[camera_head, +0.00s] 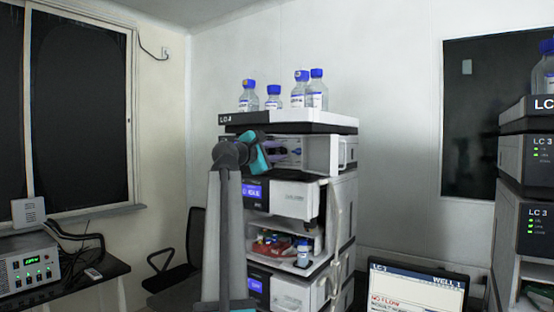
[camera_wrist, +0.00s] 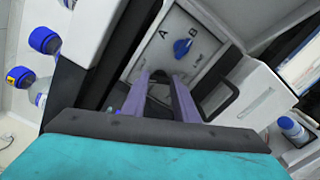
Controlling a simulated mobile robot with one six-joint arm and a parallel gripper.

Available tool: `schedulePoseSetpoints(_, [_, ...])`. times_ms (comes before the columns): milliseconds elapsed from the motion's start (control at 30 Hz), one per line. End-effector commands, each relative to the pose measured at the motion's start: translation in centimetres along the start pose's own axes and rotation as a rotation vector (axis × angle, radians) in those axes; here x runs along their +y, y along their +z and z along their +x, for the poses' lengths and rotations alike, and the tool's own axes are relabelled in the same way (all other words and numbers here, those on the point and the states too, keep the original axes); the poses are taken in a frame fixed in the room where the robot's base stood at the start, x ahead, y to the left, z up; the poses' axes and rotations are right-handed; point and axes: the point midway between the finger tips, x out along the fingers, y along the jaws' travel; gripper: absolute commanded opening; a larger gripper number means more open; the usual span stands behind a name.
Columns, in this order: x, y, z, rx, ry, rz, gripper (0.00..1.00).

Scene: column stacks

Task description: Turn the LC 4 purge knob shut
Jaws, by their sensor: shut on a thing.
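The LC 4 stack (camera_head: 292,195) stands in the middle of the head view, with its top module open at the front. My gripper (camera_head: 271,149) reaches into that module, below the bottle tray. In the wrist view its two purple fingers (camera_wrist: 160,77) are shut around a dark rounded shape (camera_wrist: 160,88), which appears to be the purge knob. The fingers and shadow hide most of it, so I cannot tell its angle. Beyond the fingertips, a blue knob (camera_wrist: 182,48) sits on a grey panel marked A and B, apart from the fingers.
Several blue-capped bottles stand on the tray (camera_head: 340,121) above my gripper. A white door (camera_head: 320,155) sits open at the module's right. A black handle (camera_wrist: 228,98) is right of the fingers.

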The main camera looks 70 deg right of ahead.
Motion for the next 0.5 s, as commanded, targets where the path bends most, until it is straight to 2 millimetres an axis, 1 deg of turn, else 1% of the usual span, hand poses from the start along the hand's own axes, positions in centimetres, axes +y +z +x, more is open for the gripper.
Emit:
schedulePoseSetpoints(300, [-0.03, -0.08, 0.09, 0.0, 0.006, 0.279, 0.04])
schedulePoseSetpoints(500, [0.0, -0.02, 0.1, 0.0, 0.006, 0.398, 0.04])
